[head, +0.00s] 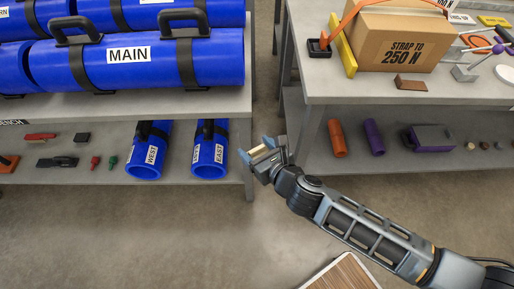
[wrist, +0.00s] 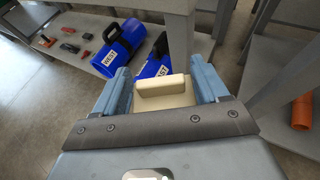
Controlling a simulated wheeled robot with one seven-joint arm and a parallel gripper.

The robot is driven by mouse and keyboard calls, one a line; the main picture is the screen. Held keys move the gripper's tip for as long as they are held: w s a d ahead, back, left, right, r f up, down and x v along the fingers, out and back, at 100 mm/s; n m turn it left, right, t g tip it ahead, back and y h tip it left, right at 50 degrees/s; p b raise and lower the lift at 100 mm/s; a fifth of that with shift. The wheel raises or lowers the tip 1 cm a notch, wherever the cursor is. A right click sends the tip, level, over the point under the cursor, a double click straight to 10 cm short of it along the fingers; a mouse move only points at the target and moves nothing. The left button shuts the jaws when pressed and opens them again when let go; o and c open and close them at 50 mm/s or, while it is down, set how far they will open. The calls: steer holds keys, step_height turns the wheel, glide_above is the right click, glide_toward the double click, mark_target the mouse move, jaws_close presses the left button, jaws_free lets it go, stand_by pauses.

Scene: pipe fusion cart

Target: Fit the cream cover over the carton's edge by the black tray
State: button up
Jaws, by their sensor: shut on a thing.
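My gripper (head: 262,152) is shut on the cream cover (head: 267,149) and holds it in the gap between the two benches. In the wrist view the cream cover (wrist: 162,94) sits between the two blue fingers, with a raised lip along its far side. The carton (head: 392,40), marked "STRAP TO 250 N", stands on the right bench with an orange strap over it. The small black tray (head: 319,49) lies at the carton's left. A yellow edge piece (head: 343,46) leans along the carton's left side. My gripper is well below and left of the carton.
The right bench (head: 312,90) has a front-left leg and edge near my arm. A brown block (head: 411,84) lies before the carton. The left bench (head: 215,104) holds large blue pipes, with shorter blue pipes (head: 209,150) on its lower shelf.

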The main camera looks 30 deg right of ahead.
steer(key=shift+w+d+r, duration=0.1)
steer(key=shift+w+r, duration=0.05)
steer(key=shift+r, duration=0.2)
steer(key=shift+r+p, duration=0.7)
steer(key=shift+p, duration=0.15)
steer(key=shift+s+f, duration=0.2)
steer(key=shift+f, duration=0.15)
